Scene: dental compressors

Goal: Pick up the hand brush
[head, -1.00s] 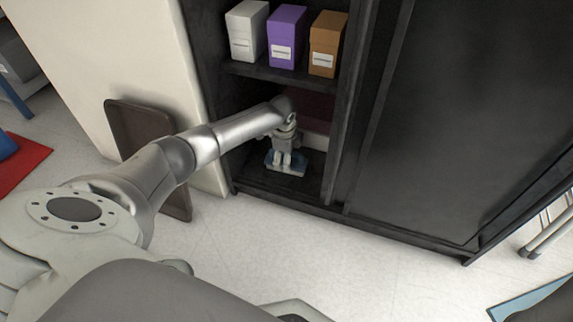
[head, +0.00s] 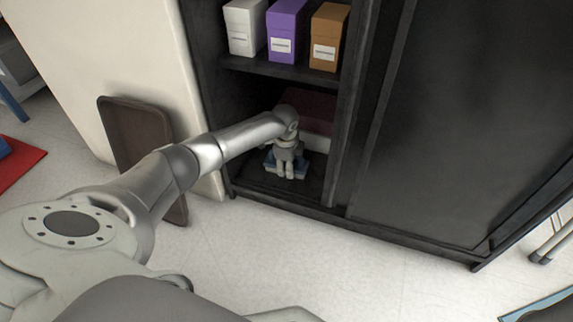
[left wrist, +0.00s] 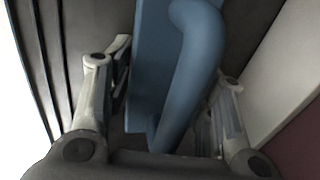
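The blue hand brush (head: 269,163) lies on the floor of the open cabinet compartment, partly hidden by my gripper. In the left wrist view its flat body and raised curved handle (left wrist: 190,65) fill the middle. My left gripper (head: 286,173) points down over the brush. In the left wrist view the fingers of my left gripper (left wrist: 171,88) stand apart, one on each side of the brush, with gaps visible; the gripper looks open. My right gripper is not in view.
The black cabinet's shelf (head: 275,70) above holds a white box (head: 245,28), a purple box (head: 287,30) and a brown box (head: 326,38). A dark red box (head: 312,108) sits behind the gripper. The closed door (head: 460,120) is at right. A brown board (head: 140,135) leans at left.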

